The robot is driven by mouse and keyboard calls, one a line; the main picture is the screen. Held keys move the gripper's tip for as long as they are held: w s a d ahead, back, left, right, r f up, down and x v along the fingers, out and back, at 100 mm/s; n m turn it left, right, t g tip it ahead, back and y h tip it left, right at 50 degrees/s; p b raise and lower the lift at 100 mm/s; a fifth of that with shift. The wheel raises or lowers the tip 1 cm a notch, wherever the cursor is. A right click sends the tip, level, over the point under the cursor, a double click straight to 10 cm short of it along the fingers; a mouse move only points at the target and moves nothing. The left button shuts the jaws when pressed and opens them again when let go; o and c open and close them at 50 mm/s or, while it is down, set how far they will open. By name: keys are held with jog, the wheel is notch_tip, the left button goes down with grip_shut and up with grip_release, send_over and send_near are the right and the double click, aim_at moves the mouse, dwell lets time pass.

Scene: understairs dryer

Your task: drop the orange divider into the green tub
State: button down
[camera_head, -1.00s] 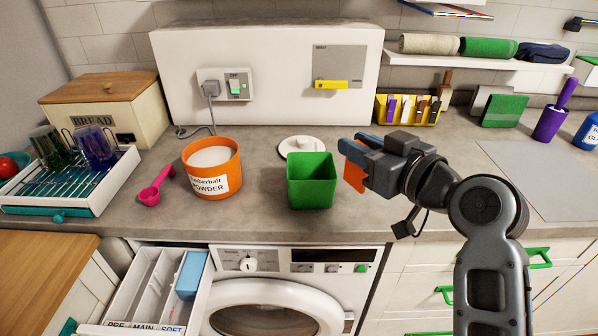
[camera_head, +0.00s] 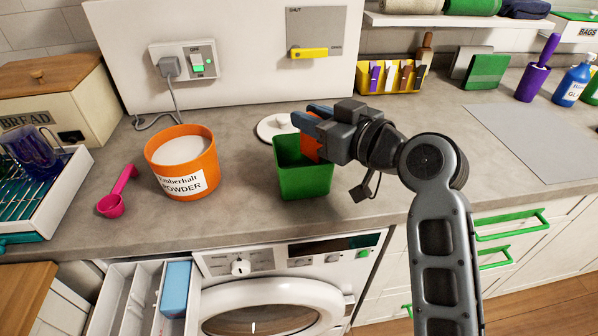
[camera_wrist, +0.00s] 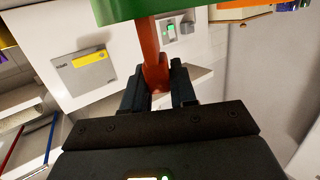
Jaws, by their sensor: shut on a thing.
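The green tub (camera_head: 305,182) stands on the grey counter, above the washing machine. My gripper (camera_head: 312,118) is at the tub's upper right side, shut on the orange divider (camera_head: 310,149). The divider hangs down from the fingers and overlaps the right part of the tub's opening in the head view. I cannot tell how far its lower end reaches inside. In the wrist view the divider (camera_wrist: 152,50) stands between the two fingers, and the green tub (camera_wrist: 170,9) crosses the top edge, hiding the divider's far end.
An orange powder tub (camera_head: 184,165) and a pink scoop (camera_head: 117,192) are left of the green tub. A white round lid (camera_head: 276,127) lies behind it. A yellow rack (camera_head: 390,78) stands at the back. The detergent drawer (camera_head: 130,300) is open below.

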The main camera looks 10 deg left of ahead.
jog(key=shift+f, duration=0.75)
jog(key=c, duration=0.8)
grip_release()
jog(key=shift+d, duration=0.1)
jog(key=shift+b+v, duration=0.75)
jog(key=shift+v, duration=3.15)
